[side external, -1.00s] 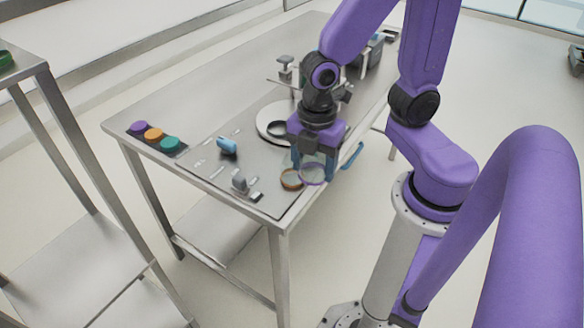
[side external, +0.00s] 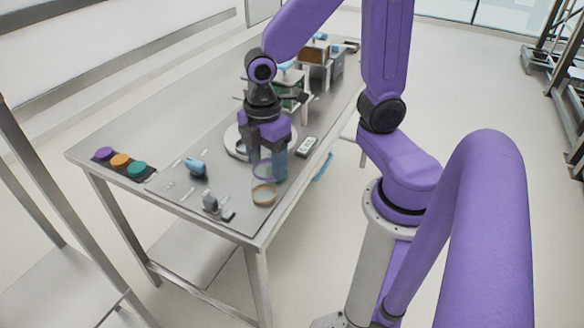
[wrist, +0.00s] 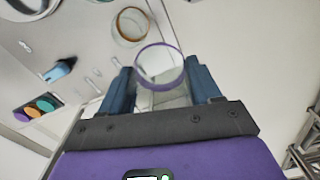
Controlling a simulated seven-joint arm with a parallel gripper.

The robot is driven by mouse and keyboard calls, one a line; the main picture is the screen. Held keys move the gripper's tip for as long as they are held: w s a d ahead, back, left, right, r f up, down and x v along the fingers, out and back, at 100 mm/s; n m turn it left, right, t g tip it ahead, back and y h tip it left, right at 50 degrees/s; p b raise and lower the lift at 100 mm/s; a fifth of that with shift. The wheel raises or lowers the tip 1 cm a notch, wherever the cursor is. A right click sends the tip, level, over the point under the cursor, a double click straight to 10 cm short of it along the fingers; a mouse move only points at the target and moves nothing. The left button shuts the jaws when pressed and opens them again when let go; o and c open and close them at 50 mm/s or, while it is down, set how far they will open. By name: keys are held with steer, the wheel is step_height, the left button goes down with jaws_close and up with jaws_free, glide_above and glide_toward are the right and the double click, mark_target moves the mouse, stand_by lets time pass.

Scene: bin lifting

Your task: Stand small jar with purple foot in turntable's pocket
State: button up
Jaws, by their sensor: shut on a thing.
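My gripper (side external: 268,172) is shut on a clear small jar with a purple foot (side external: 262,176), held above the table. In the wrist view, the jar's purple ring (wrist: 160,47) shows between the two blue fingers of my gripper (wrist: 163,88). The white round turntable (side external: 231,139) lies behind my gripper, partly hidden by it. In the wrist view a white disc with a dark ring, which looks like the turntable (wrist: 45,8), shows at the top left corner. I cannot clearly see into its pocket.
A clear jar with an orange ring (side external: 264,195) stands near the table's front edge. A blue item (side external: 196,167) and a grey fixture (side external: 211,203) are to its left. Purple, orange and teal discs (side external: 120,161) sit at the left edge. Boxes (side external: 320,62) stand at the back.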

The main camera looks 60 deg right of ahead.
steer(key=w+d+f+m, duration=0.2)
steer(key=w+d+m, duration=0.2)
steer(key=w+d, duration=0.4)
steer(key=w+d+f+m, duration=0.2)
steer(key=w+d+m, duration=0.2)
steer(key=w+d, duration=0.5)
steer(key=shift+s+a+f, duration=0.15)
steer(key=shift+f, duration=2.25)
steer(key=shift+f, duration=0.7)
